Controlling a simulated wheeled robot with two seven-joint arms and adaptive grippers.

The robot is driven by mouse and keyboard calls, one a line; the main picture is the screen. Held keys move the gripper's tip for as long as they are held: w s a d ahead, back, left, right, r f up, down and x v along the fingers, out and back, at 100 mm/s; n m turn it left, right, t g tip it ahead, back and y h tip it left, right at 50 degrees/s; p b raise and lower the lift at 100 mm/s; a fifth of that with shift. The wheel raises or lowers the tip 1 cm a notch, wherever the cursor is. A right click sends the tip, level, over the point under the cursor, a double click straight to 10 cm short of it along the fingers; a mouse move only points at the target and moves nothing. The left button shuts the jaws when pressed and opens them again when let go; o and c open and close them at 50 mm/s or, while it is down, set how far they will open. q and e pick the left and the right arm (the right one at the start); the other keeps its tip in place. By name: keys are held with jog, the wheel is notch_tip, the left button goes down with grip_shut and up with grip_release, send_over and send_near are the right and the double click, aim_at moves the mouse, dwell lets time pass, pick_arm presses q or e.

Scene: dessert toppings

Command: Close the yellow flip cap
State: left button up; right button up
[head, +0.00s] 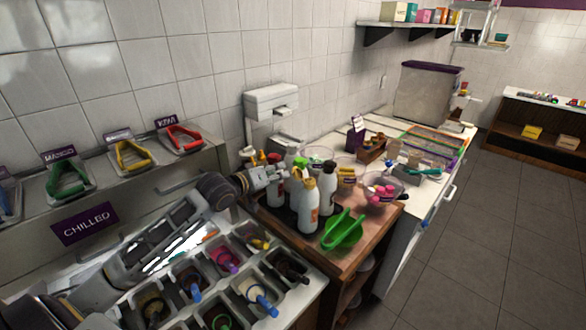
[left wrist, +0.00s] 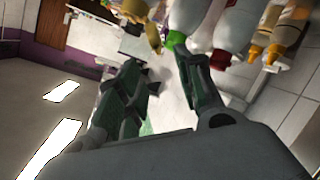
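In the head view, white squeeze bottles stand in a cluster on a wooden-topped cart. The front bottle (head: 308,211) carries a yellow cap (head: 309,177); whether its flip lid is up is too small to tell. My left gripper (head: 268,174) is at the left side of the cluster, close to a red-capped bottle (head: 276,190). In the left wrist view, my left gripper (left wrist: 157,68) has its two fingers apart with nothing visibly held between them. A green cap (left wrist: 177,40) shows near one fingertip, and a yellow cap (left wrist: 153,36) shows beyond the fingers. My right gripper is not in view.
A green scoop (head: 343,231) lies on the cart (head: 350,262) in front of the bottles. A bowl of pink items (head: 383,192) stands to their right. Topping bins with coloured handles (head: 225,261) fill the near counter. The tiled wall is behind; floor at right is clear.

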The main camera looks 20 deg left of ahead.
aim_at(293, 167)
pick_arm(q)
jog(key=shift+p+x, duration=1)
jog(key=shift+x, duration=3.9)
jog(key=shift+r, duration=0.1)
jog(key=shift+c, duration=0.4)
grip_shut()
